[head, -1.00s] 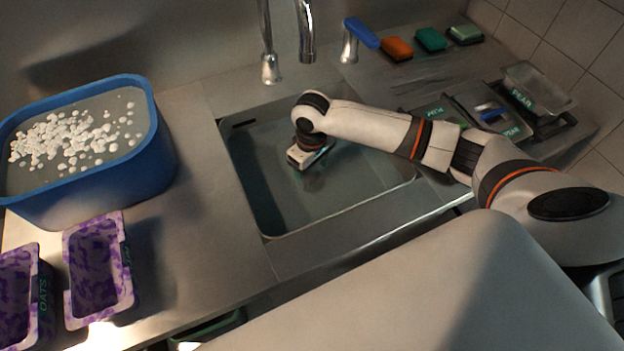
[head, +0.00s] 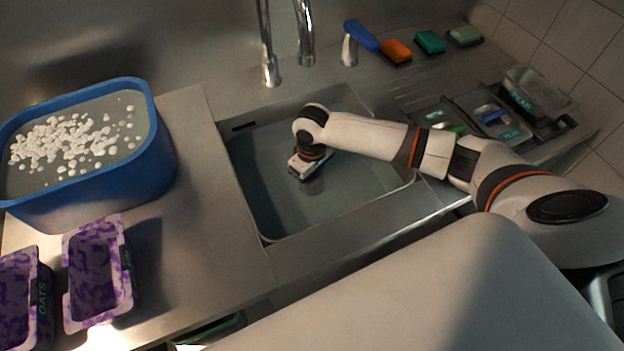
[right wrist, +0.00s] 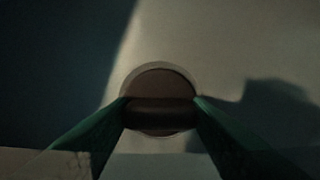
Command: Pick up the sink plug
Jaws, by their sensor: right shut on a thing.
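The sink plug (right wrist: 160,85) is a round brownish disc with a raised bar across it, on the pale sink floor in the right wrist view. My right gripper (right wrist: 161,102) has its two green fingers on either side of the bar, shut on it. In the head view my right gripper (head: 306,172) points down inside the sink (head: 262,205), and the plug is hidden there or too dark to make out. Whether the plug is clear of the drain cannot be told. My left gripper is not in view.
A blue tub (head: 95,195) with white pieces stands left of the sink, with purple oats containers (head: 128,270) in front. A tap (head: 305,40) rises behind. Sponges (head: 397,51) and labelled trays (head: 480,105) lie right. The counter strip left of the sink is clear.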

